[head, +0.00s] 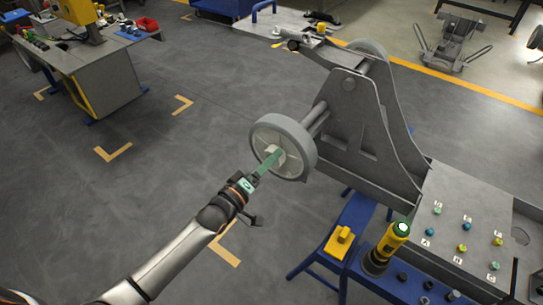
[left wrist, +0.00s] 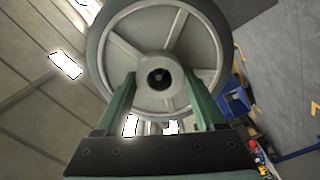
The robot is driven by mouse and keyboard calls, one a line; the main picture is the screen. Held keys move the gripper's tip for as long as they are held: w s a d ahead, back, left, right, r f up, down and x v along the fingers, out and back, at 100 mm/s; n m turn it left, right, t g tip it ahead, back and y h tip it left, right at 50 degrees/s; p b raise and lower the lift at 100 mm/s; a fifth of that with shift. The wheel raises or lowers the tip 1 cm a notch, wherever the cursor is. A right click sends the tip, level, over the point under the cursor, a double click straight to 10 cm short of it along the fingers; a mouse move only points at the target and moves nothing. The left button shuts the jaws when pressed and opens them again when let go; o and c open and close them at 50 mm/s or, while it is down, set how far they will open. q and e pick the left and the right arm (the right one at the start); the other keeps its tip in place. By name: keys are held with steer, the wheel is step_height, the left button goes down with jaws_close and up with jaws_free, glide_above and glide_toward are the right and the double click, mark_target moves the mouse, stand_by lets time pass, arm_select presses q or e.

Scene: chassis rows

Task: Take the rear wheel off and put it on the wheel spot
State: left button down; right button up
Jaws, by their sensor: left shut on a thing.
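A grey wheel (head: 290,133) with pale spokes is at the near end of an axle (head: 318,119) on the grey chassis (head: 350,125). My left gripper (head: 273,158) reaches it from the lower left, with its green fingers at the hub. In the left wrist view the fingers (left wrist: 158,92) are on either side of the round hub of the wheel (left wrist: 205,50), shut on it. The dark hole in the hub faces me. How far the wheel sits on the axle cannot be told. My right gripper is not in view. I cannot identify the wheel spot for sure.
Yellow corner marks (head: 113,153) outline a clear patch of floor at left. A yellow-and-black tool (head: 387,246) and a yellow block (head: 342,241) stand on blue supports at lower right. A panel with coloured knobs (head: 450,250) is beyond. A second wheel (head: 371,46) is behind the chassis.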

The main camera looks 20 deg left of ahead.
arm_select(q)
steer(key=p+v, duration=0.4)
steer(key=v, duration=0.5)
steer(key=shift+s+r+p, duration=0.25)
steer(key=shift+r+p, duration=0.05)
stand_by(1.1)
steer(key=shift+a, duration=0.1)
steer(key=shift+r, duration=0.1)
